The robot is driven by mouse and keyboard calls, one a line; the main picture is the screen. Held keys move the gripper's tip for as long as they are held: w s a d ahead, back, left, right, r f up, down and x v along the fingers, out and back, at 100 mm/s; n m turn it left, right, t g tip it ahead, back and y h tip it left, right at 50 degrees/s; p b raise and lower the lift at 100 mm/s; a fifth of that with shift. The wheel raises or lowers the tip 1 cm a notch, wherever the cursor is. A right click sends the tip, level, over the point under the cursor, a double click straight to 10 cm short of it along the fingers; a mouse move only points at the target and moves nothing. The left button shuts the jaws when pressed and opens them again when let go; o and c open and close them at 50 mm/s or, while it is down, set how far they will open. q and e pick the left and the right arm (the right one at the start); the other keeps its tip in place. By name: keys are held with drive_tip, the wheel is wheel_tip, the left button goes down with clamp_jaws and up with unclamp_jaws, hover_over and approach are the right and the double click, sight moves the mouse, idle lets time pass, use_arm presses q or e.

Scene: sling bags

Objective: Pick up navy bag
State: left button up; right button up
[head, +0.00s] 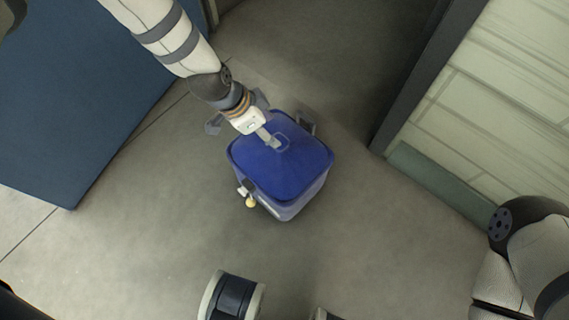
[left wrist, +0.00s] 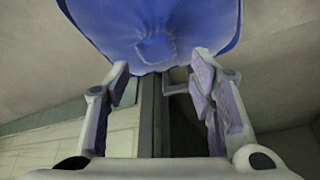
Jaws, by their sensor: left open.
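The navy bag (head: 300,163) is a boxy blue bag with a darker blue top and a paler lower side. It stands on the floor at the middle of the head view. A small yellowish piece hangs at its lower left side. My left gripper (head: 238,112) is at the bag's upper left edge, with its fingers spread. In the left wrist view the open fingers (left wrist: 160,75) point toward the blue bag (left wrist: 155,25), which fills the top; nothing is held between them. Whether a finger touches the bag cannot be told. My right gripper is out of view.
A blue panel (head: 70,100) stands at the left. A dark post (head: 415,80) and a pale planked wall (head: 500,90) are at the right, with a grey-green strip (head: 440,185) along its foot.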

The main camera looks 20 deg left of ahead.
use_arm(q)
drive_tip(key=b+x, duration=0.3)
drive_tip(key=x, duration=0.5)
drive_tip(key=shift+s, duration=0.3)
clamp_jaws()
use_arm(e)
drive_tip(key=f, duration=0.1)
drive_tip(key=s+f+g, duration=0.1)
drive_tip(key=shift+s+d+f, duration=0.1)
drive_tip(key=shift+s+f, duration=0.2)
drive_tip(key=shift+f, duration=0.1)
